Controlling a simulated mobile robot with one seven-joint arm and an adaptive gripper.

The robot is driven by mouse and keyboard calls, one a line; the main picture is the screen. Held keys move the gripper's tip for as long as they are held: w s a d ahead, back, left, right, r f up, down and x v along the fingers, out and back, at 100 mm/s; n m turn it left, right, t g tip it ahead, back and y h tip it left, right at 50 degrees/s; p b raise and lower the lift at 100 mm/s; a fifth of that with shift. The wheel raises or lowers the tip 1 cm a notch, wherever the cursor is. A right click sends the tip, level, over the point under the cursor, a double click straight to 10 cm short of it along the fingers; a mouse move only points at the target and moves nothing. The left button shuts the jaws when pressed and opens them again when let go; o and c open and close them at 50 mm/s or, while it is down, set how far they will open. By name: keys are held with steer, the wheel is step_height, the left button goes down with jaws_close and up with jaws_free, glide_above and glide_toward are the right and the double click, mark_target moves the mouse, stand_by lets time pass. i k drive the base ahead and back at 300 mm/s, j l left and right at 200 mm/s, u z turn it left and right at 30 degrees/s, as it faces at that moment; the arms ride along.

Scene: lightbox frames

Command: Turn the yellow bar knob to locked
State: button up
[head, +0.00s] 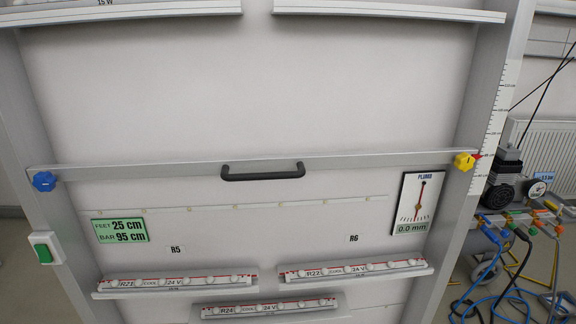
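The yellow bar knob (464,162) is a lobed knob at the right end of the horizontal grey bar (340,163), on the right upright of the frame. A small red pointer shows just to its right, beside a vertical scale (497,120). Whether the knob stands at locked cannot be read at this size. A similar blue knob (44,181) is at the bar's left end. A black handle (263,171) is mounted at the bar's middle. My gripper does not show in the head view.
A green sign (119,230) reads feet 25 cm, bar 95 cm. A plumb gauge (419,203) reads 0.0 mm. Lamp rails (178,284) sit below. A green switch (45,248) is on the left upright. A compressor (503,182) with hoses stands at right.

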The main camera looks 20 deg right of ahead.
mark_target(463, 161)
steer(key=z, duration=1.5)
steer(key=l+z, duration=0.3)
steer(key=l, duration=0.15)
